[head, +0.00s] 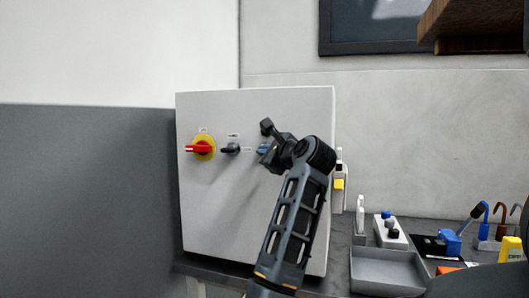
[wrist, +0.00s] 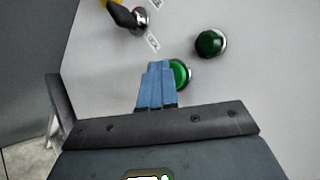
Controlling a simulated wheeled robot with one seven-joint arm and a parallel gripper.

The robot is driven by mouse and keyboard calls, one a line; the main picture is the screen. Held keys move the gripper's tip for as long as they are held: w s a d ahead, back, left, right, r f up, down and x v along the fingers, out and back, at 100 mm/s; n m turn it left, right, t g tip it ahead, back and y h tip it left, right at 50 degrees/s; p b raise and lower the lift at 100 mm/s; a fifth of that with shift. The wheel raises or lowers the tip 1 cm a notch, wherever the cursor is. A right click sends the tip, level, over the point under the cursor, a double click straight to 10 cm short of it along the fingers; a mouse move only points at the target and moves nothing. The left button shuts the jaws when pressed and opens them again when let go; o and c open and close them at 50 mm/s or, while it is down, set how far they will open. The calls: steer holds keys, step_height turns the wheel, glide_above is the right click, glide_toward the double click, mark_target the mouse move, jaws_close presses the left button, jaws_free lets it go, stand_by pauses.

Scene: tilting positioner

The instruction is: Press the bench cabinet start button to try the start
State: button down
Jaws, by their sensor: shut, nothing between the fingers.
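The bench cabinet (head: 215,210) is a pale box standing on the bench in the head view. My gripper (head: 262,150) is at its front face, right of the black selector knob (head: 231,148). In the wrist view my gripper (wrist: 157,66) has its blue fingers shut together, with nothing between them. A bright green round button (wrist: 181,74) sits at the right side of the fingertips, partly hidden by them. I cannot tell whether the tips touch it. In the head view my arm and gripper hide this button.
A dark green round lamp or button (wrist: 209,43) is up and right of the fingertips. A red and yellow rotary switch (head: 201,148) is at the cabinet's left. A grey tray (head: 388,284) and several small items lie on the bench to the right.

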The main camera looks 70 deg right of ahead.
stand_by(0.4)
steer(key=shift+s+a, duration=0.1)
steer(key=shift+a, duration=0.7)
steer(key=shift+a, duration=0.1)
steer(key=shift+s+a, duration=0.15)
steer(key=shift+a, duration=2.25)
steer(key=shift+f, duration=0.1)
